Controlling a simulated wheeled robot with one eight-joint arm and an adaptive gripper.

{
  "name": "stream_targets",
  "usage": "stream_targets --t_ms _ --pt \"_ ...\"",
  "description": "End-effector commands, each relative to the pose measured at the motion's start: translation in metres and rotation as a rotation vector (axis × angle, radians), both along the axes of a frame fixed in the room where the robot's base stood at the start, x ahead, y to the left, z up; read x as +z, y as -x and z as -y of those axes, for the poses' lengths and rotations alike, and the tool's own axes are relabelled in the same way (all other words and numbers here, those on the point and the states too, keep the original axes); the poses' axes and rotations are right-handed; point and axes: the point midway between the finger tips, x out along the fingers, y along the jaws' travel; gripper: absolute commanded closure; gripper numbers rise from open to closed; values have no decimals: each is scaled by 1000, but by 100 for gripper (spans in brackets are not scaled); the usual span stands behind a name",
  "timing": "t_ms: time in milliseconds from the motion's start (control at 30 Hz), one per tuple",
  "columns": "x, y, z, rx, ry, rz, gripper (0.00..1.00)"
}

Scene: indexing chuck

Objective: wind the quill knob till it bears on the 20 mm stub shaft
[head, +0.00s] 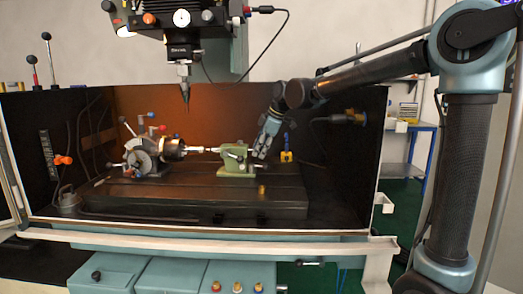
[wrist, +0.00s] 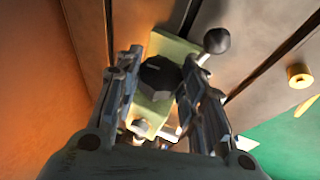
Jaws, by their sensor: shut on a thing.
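The green tailstock (head: 235,162) stands on the dark machine table. It also shows in the wrist view (wrist: 172,47). Its black quill knob (wrist: 158,74) sits between the two fingers of my gripper (wrist: 160,66), which is shut on it. In the head view my gripper (head: 261,150) reaches down to the tailstock's right end, and the knob is hidden there. The pale stub shaft (head: 197,150) lies level between the chuck (head: 172,147) and the tailstock. The picture is too small to tell whether the quill touches the shaft.
The indexing head (head: 141,157) stands left of the chuck. A mill spindle with a pointed tool (head: 185,88) hangs above. A ball-ended lever (wrist: 216,42) rises close to my right finger. A small brass piece (head: 262,190) stands on the table in front. Dark enclosure walls surround the table.

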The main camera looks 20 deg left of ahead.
Motion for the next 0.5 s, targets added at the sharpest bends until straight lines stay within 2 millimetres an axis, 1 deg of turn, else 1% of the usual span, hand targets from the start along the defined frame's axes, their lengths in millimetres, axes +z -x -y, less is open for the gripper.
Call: stream_targets --t_ms 267,500 --pt "1 -3 0 -3 5 -20 87" --pt "2 -5 -2 -3 32 -103 87"
